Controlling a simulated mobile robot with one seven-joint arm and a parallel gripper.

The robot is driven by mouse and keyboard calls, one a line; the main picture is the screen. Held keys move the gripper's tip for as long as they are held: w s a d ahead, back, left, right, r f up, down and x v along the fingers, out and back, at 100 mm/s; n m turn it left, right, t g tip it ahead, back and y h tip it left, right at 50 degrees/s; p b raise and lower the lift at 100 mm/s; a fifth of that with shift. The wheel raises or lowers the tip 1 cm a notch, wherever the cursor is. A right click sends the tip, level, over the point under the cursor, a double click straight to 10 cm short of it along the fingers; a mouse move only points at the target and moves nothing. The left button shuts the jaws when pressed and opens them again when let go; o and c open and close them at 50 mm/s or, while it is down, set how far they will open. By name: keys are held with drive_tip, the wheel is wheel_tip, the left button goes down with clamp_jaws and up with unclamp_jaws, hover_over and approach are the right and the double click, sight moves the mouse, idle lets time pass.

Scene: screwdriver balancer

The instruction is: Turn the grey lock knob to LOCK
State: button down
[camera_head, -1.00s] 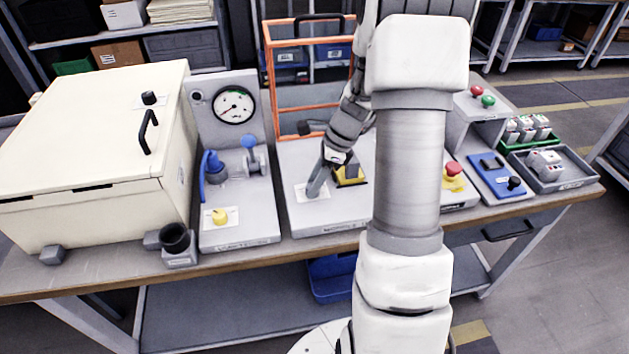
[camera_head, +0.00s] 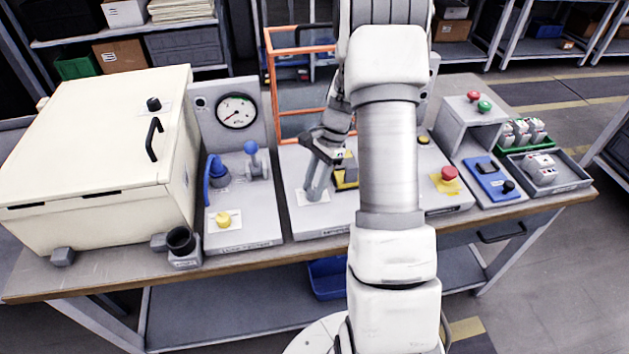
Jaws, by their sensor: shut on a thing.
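My gripper (camera_head: 314,188) points down at a white label plate (camera_head: 301,199) on the grey panel in the middle of the bench. Its grey fingers are shut on the grey lock knob at that plate. The fingers cover most of the knob, so I cannot tell which way it points. The marks on the plate are too small to read. My arm passes in front of the right part of this panel.
A yellow-and-black part (camera_head: 346,174) stands close to the right of my gripper. An orange frame (camera_head: 273,88) rises behind. To the left are a blue lever (camera_head: 252,150), a yellow knob (camera_head: 222,219) and a gauge (camera_head: 236,111). A red button (camera_head: 449,173) is to the right.

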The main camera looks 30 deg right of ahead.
drive_tip(key=n+g, duration=0.1)
drive_tip(key=n, duration=0.2)
drive_tip(key=n+g+h+p, duration=0.1)
drive_tip(key=n, duration=0.1)
drive_tip(key=shift+w+a+r+n, duration=0.1)
drive_tip(key=shift+n, duration=0.3)
drive_tip(key=n, duration=0.2)
drive_tip(key=n+g+h+p, duration=0.1)
drive_tip(key=n, duration=0.1)
drive_tip(key=shift+n+h, duration=0.3)
drive_tip(key=shift+n, duration=0.1)
drive_tip(key=shift+c, duration=2.3)
unclamp_jaws()
drive_tip(key=shift+a, duration=0.1)
drive_tip(key=p+v, duration=0.1)
drive_tip(key=v, duration=1.6)
drive_tip(key=shift+w+a+r, duration=0.15)
